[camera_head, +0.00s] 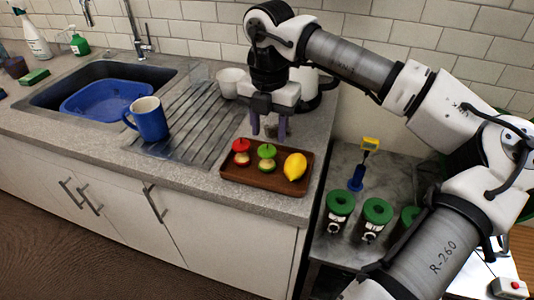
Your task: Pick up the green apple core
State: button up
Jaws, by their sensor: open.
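The green apple core (267,152) stands on a brown wooden tray (240,181) on the counter. A red apple core (241,147) stands to its left, and a yellow lemon (295,167) lies to its right on the same tray. My gripper (269,132) is open and points down. In this view its fingertips appear just above and behind the tray's back edge, close to the green apple core. A small greyish object shows between or behind the fingers, and I cannot tell what it is.
A blue mug (150,119) stands on the ribbed drainboard left of the tray. A white bowl (232,83) and a kettle (325,90) stand behind. The sink holds a blue basin (103,99). Several green-topped containers (377,211) stand on a lower surface to the right.

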aim_at(267, 149)
notch_tip(267, 149, down, 3)
jog(key=shift+r, duration=0.2)
jog(key=shift+s+a+f+p, duration=0.1)
jog(key=shift+f+p, duration=0.5)
jog(key=shift+f, duration=0.9)
jog(key=shift+a+f+p, duration=0.1)
jog(key=shift+f+p, duration=0.5)
jog(key=shift+f, duration=0.85)
jog(key=c, duration=0.6)
